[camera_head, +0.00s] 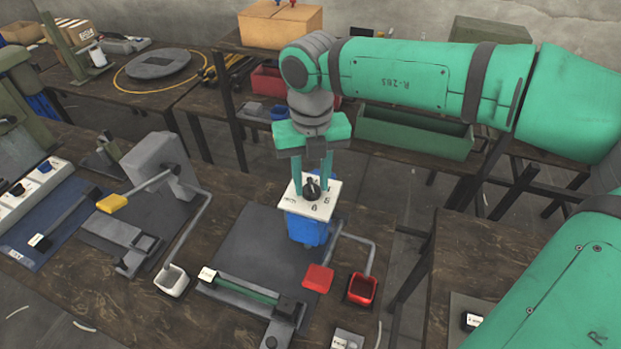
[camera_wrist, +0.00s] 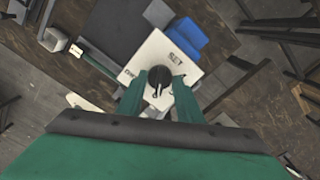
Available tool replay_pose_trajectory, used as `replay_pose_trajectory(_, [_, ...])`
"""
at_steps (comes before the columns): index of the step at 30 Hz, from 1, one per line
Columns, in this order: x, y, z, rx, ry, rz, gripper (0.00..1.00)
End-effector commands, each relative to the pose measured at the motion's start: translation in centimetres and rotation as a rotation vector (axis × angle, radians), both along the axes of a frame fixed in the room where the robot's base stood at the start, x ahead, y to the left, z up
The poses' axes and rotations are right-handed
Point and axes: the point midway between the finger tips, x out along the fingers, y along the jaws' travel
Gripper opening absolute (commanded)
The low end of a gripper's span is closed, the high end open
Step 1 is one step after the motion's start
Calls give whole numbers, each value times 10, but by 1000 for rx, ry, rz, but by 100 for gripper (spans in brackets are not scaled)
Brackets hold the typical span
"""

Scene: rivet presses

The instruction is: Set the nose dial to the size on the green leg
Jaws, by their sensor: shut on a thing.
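The nose dial is a black round knob (camera_head: 311,188) on a white plate (camera_head: 318,209) on top of a blue press head (camera_head: 306,230). The plate has markings around the knob. In the wrist view the knob (camera_wrist: 160,78) carries a pale pointer line, and the plate (camera_wrist: 150,50) shows letters that look like "SET". My gripper (camera_head: 312,186) reaches down from above, its two green fingers shut on the knob; the fingers also flank it in the wrist view (camera_wrist: 157,88). A green leg or bar (camera_head: 247,290) lies along the press's front, with a small white label (camera_head: 207,274) at its left end.
A red pad (camera_head: 318,278) and a red cup (camera_head: 362,289) sit right of the press front. A grey press (camera_head: 160,165) with a yellow-ended lever (camera_head: 112,203) and a white cup (camera_head: 171,280) stands left. A green bin (camera_head: 415,133) is behind. Dark plate surface before the blue head is clear.

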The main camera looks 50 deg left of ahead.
Motion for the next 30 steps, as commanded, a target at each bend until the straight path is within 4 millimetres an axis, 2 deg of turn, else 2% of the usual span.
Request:
replay_pose_trajectory(20, [-3, -1, -1, -6, 6, -65, 10])
replay_pose_trajectory(21, [-3, -1, -1, -6, 6, -65, 35])
replay_pose_trajectory(23, [-3, -1, -1, -5, 6, -64, 49])
replay_pose_trajectory(30, [-2, -1, -1, -2, 4, -65, 52])
